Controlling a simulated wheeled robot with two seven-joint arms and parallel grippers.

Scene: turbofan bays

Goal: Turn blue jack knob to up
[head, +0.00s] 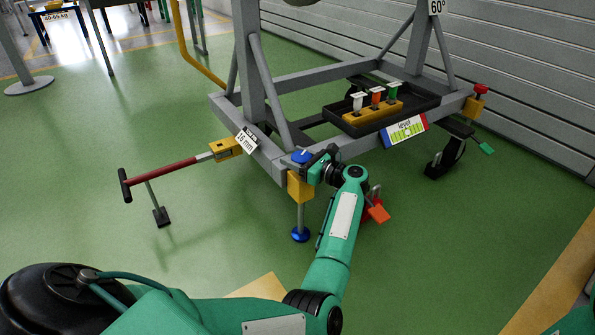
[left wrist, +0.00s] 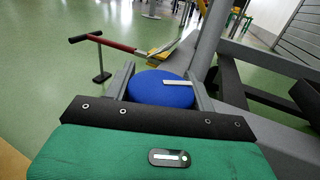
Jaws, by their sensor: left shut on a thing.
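The blue jack knob (head: 302,156) sits on top of a yellow jack block (head: 299,187) at the near corner of the grey stand. In the left wrist view the knob (left wrist: 158,92) is a round blue disc with a white bar pointing to the right. My left gripper (head: 309,160) is shut on the knob, with one finger on each side of it. Below the block, a grey rod runs down to a blue foot (head: 300,234); I cannot tell whether it touches the floor. My right gripper is out of view.
A red tow bar (head: 165,171) with a black handle sticks out left of the stand. A black tray (head: 380,105) with white, orange and green-topped items and a level gauge (head: 404,130) are on the stand. An orange pedal (head: 378,211) is right of my forearm.

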